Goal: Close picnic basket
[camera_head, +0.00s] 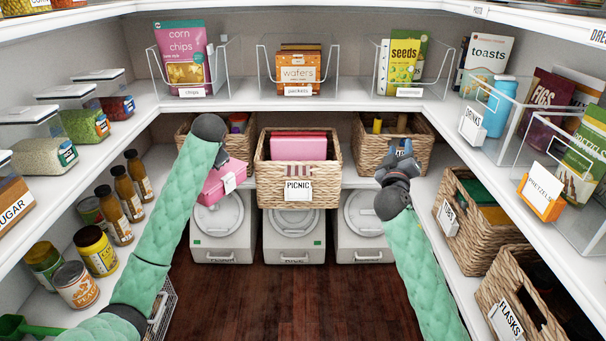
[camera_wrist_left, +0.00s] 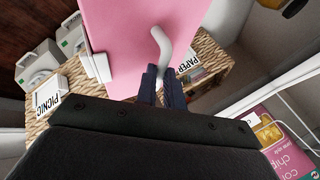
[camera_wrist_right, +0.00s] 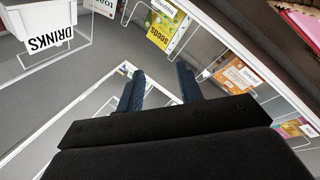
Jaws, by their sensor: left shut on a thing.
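The wicker basket labelled PICNIC (camera_head: 297,196) stands at the middle of the lower shelf, with a pink box (camera_head: 298,147) inside it. Another pink box (camera_head: 212,190) with a white part on its side is left of the basket, partly behind my left arm. In the left wrist view, a pink box (camera_wrist_left: 125,45) fills the upper middle, and my left gripper (camera_wrist_left: 160,72) is shut on its curved white handle (camera_wrist_left: 163,42). My right gripper (camera_head: 403,150) is open and empty, in front of the right wicker basket; its spread fingers show in the right wrist view (camera_wrist_right: 158,80).
Wicker baskets (camera_head: 371,148) stand on either side, and white bins (camera_head: 295,237) sit below. Jars and bottles (camera_head: 120,219) line the left shelf. The wooden floor (camera_head: 310,300) in the middle is clear.

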